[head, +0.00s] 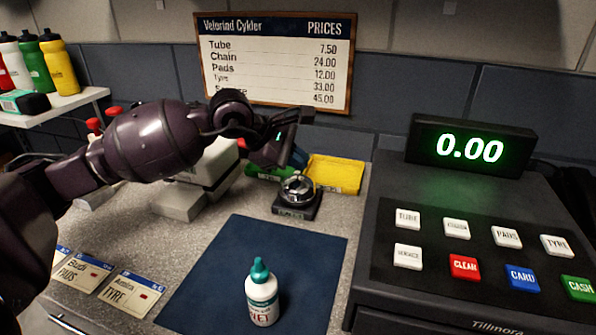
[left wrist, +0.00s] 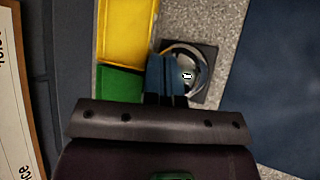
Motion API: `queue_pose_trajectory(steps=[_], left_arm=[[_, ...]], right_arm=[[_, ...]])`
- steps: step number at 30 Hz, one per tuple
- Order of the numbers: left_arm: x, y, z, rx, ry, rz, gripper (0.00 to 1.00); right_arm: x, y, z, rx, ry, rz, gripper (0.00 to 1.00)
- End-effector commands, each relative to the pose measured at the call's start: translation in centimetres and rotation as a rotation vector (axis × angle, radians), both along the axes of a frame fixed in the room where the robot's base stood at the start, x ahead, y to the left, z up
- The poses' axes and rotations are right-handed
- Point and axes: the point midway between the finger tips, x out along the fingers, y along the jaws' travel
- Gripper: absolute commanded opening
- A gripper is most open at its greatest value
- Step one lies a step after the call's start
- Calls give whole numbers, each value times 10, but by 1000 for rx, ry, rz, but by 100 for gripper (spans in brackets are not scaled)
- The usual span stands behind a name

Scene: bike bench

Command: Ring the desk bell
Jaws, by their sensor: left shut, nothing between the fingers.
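The desk bell (head: 298,190) is a silver dome on a dark square base, standing on the counter behind the blue mat. In the left wrist view the bell (left wrist: 188,75) shows just beyond my fingertips, partly covered by them. My left gripper (head: 297,155) is shut and empty, pointing down above and slightly behind the bell. In the left wrist view its blue-grey fingers (left wrist: 165,75) overlap the left side of the bell. I cannot tell whether they touch it. My right gripper is not in view.
A cash register (head: 480,240) fills the right side. A bottle (head: 261,295) stands on the blue mat (head: 225,275). A price board (head: 277,60) hangs on the wall.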

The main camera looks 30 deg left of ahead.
Motion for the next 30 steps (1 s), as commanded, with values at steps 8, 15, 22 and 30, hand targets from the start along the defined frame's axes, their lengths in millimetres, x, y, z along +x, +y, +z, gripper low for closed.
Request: queue_pose_trajectory(steps=[8,15,22,30], left_arm=[[0,0,-3,0,0,0,0],[0,0,-5,0,0,0,0],[0,0,-7,0,0,0,0],[0,0,-2,0,-1,0,0]], right_arm=[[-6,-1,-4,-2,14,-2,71],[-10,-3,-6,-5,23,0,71],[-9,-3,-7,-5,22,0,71],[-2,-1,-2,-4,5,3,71]])
